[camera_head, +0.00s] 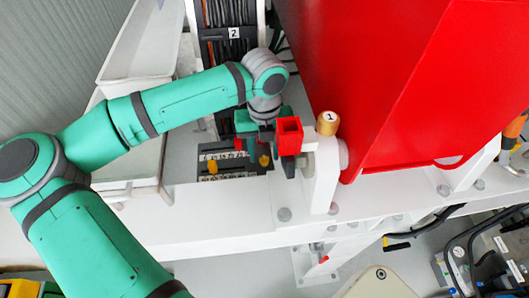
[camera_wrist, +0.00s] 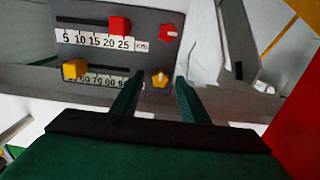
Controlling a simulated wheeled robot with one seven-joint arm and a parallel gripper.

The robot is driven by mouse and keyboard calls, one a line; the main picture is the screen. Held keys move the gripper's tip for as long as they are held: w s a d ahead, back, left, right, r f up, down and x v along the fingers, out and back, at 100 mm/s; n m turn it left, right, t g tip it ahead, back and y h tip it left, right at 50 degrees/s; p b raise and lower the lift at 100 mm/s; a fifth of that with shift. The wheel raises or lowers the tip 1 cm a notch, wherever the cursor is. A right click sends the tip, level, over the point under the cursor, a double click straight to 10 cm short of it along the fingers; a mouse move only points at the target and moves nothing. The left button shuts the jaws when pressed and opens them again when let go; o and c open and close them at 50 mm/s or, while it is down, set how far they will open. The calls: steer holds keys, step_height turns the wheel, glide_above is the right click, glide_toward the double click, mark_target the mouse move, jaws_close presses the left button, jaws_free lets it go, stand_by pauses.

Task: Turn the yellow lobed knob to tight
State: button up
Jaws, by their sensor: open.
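The yellow lobed knob (camera_wrist: 160,80) sits at the lower right of a dark grey panel in the wrist view, at the end of the lower scale. My gripper (camera_wrist: 159,84) is open, with one green finger left of the knob and one right of it in the picture. I see no contact, and the depth between the fingertips and the knob is hard to tell. In the head view the yellow knob (camera_head: 265,161) shows just below my gripper (camera_head: 258,143), whose fingers are partly hidden there.
The panel (camera_wrist: 185,52) also carries a red lobed knob (camera_wrist: 170,33), a red slider (camera_wrist: 119,25) and a yellow slider (camera_wrist: 75,69) on scales. A hollow red block (camera_head: 289,135) and a white post (camera_head: 324,175) stand close right of my gripper. A large red housing (camera_head: 400,80) fills the right.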

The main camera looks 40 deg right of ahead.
steer(key=shift+f, duration=0.5)
jaws_close()
